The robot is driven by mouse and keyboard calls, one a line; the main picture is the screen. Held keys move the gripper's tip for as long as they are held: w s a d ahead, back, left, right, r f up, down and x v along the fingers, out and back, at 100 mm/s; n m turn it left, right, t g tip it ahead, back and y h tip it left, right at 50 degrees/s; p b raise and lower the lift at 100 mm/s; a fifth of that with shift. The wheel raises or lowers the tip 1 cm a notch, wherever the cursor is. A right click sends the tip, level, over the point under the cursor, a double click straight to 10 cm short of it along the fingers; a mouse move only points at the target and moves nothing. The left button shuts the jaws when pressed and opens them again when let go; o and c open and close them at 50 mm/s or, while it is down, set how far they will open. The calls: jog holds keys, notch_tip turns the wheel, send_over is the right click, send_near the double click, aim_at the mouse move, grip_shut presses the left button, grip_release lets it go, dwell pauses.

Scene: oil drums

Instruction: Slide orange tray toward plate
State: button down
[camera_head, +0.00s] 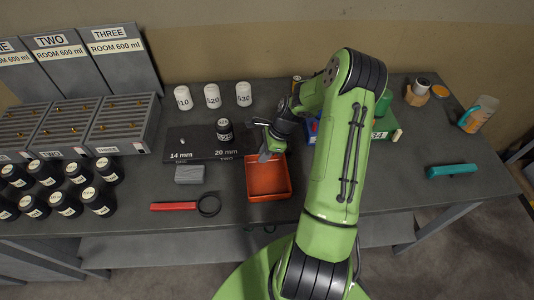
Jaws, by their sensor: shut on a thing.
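The orange tray (269,180) is a shallow, empty, open-topped tray at the front middle of the grey table. My gripper (264,155) is at the tray's back edge and is shut on it; the exact contact is small and partly hidden by the fingers. The dark plate (193,146), marked 14 mm and 20 mm, lies flat just left of and behind the tray. A black weight-like cylinder (224,130) stands on the plate.
A grey block (190,174) and a red-handled magnifying glass (187,206) lie left of the tray. White cylinders (212,96) stand behind the plate. Several black jars (65,203) fill the left front. A teal object (451,171) lies right; table around it is clear.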

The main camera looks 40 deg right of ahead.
jog(key=shift+w, duration=0.15)
jog(key=c, duration=1.2)
grip_release()
jog(key=shift+a+r, duration=0.1)
jog(key=shift+r, duration=0.05)
jog(key=shift+o, duration=0.2)
jog(key=shift+r, duration=0.1)
jog(key=shift+w+d+r, duration=0.1)
jog(key=shift+d+r, duration=0.1)
jog(key=shift+r, duration=0.2)
jog(key=s+p+v, duration=0.1)
jog(key=v, duration=1.3)
jog(key=shift+d+p, duration=0.25)
jog(key=shift+p, duration=0.1)
jog(key=shift+s+r, duration=0.1)
jog(key=shift+r, duration=0.05)
